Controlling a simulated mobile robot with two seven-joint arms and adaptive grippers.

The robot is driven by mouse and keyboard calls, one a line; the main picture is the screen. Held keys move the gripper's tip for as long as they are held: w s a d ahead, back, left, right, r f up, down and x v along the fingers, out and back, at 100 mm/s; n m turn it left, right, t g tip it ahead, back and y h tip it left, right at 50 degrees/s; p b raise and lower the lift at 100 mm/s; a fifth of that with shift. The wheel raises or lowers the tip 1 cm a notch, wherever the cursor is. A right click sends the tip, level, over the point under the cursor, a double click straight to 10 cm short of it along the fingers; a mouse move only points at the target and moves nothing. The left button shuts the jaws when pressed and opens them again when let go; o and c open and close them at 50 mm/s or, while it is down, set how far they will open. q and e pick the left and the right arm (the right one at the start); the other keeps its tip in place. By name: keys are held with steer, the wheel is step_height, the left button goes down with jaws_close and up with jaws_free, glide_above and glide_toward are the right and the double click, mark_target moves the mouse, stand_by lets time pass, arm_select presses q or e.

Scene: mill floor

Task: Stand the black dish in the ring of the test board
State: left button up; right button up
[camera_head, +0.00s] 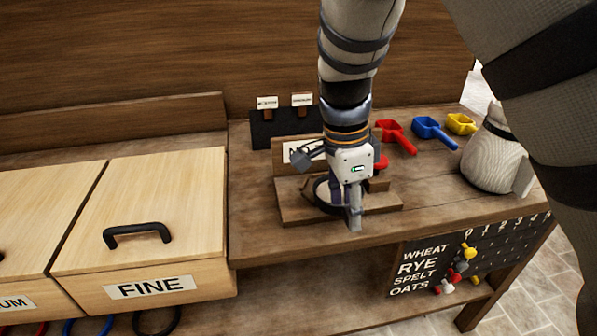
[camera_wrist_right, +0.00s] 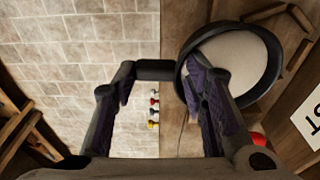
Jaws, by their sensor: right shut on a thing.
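The black dish (camera_wrist_right: 245,58) has a dark round rim and a pale inside in the right wrist view. In the head view its dark rim (camera_head: 320,196) shows low over the wooden test board (camera_head: 382,204), partly behind my gripper. My right gripper (camera_head: 354,212) points down at the front of the board and is shut on the dish at its side. The ring of the board cannot be told apart from the dish's rim. Whether the dish touches the board is unclear. My left gripper is not in view.
Red (camera_head: 398,138), blue (camera_head: 434,130) and yellow (camera_head: 461,123) scoops lie behind to the right, near a cloth sack (camera_head: 493,155). A dark rack (camera_head: 283,128) with labels stands behind. The FINE bin (camera_head: 140,205) is left. The bench's front edge is close to the board.

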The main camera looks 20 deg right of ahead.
steer(key=w, duration=0.2)
steer(key=w+d, duration=0.1)
steer(key=shift+w+f, duration=0.2)
steer(key=shift+f, duration=0.1)
steer(key=w, duration=0.1)
steer(key=w+b, duration=0.1)
steer(key=w+f+b, duration=0.1)
steer(key=shift+d, duration=0.3)
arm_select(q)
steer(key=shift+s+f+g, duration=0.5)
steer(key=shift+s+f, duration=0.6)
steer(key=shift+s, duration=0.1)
arm_select(e)
steer(key=shift+f, duration=0.4)
steer(key=o, duration=1.4)
